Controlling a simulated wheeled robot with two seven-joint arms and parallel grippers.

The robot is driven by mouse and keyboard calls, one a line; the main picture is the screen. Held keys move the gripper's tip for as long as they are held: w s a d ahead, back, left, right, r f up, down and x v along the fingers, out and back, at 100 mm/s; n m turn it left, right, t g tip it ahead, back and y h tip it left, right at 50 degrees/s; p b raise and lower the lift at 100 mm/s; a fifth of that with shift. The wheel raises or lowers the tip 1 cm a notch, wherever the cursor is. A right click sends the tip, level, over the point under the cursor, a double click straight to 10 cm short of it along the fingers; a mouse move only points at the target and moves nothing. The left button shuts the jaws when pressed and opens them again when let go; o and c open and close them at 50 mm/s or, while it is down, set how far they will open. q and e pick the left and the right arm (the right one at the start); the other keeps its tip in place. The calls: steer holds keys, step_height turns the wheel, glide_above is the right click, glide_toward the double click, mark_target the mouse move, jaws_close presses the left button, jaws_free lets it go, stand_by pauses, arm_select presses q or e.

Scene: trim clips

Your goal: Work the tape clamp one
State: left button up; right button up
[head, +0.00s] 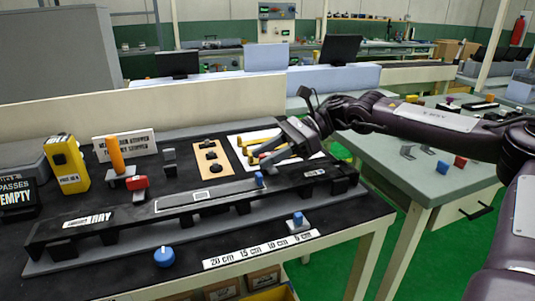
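A long black trim bar (100,228) lies across the dark bench, with a small blue piece (259,179) standing on its right half. A red-topped block (137,183) and an upright orange handle (116,155) stand behind the bar's left half. A blue piece on a small grey base (298,219) is in front of the bar, and a blue knob (164,257) is nearer the front edge. I cannot tell which is the tape clamp. My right gripper (265,159) is over the white board behind the bar, its fingers apart and apparently empty. My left gripper is not in view.
Yellow pieces (256,137) lie on the white board beside my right gripper. A yellow device (67,163) stands at the back left. A length scale strip (260,249) lies along the front edge.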

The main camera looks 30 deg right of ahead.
steer(key=shift+c, duration=0.2)
jaws_close()
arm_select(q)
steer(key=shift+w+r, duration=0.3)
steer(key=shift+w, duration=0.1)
